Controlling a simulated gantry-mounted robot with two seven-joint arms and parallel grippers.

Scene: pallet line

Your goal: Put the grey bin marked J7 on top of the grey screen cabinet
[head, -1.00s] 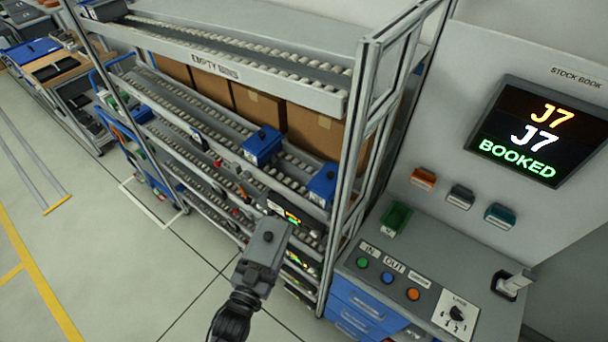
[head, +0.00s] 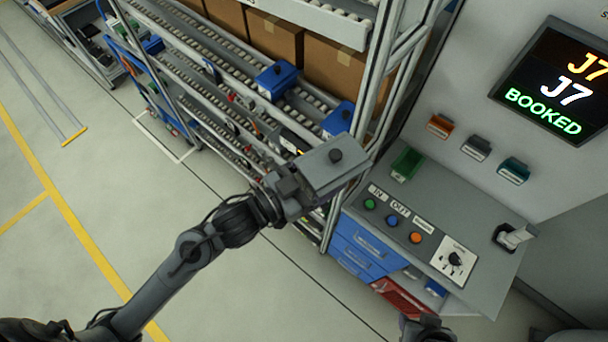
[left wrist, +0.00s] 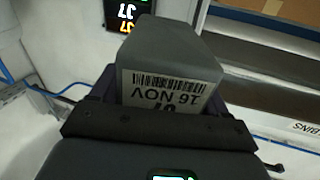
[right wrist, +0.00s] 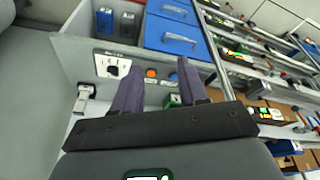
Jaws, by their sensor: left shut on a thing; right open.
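My left gripper (head: 292,188) is shut on a grey lidded bin (head: 330,168) with a dark knob, held in the air in front of the rack's right post. In the left wrist view the bin (left wrist: 172,55) has a white label with a barcode and "16 NOV" upside down; the larger mark is partly hidden. The grey cabinet (head: 462,215) stands to the right, with a screen (head: 552,85) above it reading "J7 J7 BOOKED". The bin is apart from its top. My right gripper (right wrist: 157,85) is open and empty, facing the cabinet's button panel; its arm barely shows in the head view.
A green bin (head: 406,164), buttons (head: 393,220), a dial (head: 454,260) and a scanner-like device (head: 514,236) occupy the cabinet top. Grey space lies between them. The roller rack (head: 225,85) holds blue bins (head: 277,80) and cartons. Small coloured holders (head: 477,147) line the wall.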

